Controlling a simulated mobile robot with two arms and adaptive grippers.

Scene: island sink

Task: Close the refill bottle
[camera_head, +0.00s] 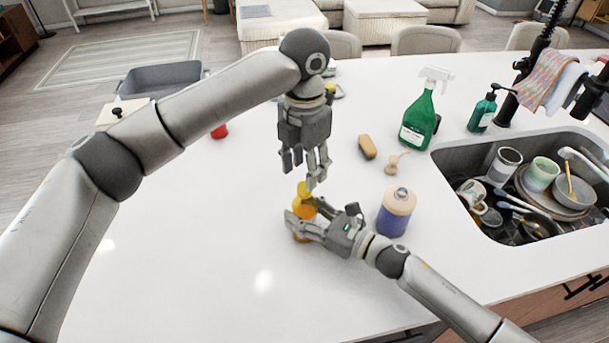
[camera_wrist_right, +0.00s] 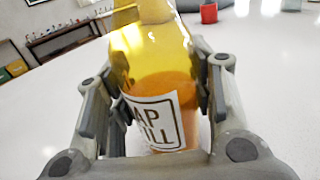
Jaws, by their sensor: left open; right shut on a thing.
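The refill bottle (camera_head: 303,212) is see-through yellow with orange liquid and a white label. It stands about upright on the white counter. My right gripper (camera_head: 302,220) is shut around its body. In the right wrist view the bottle (camera_wrist_right: 155,70) fills the space between the fingers, and the label reads in part "AP" and "ILL". The bottle's top is out of that view. My left gripper (camera_head: 304,165) is open, fingers pointing down, just above the bottle's yellow top. I cannot tell whether a cap is on it.
A blue bottle with a tan top (camera_head: 396,212) stands right of the right gripper. The sink (camera_head: 445,160) holds dishes.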

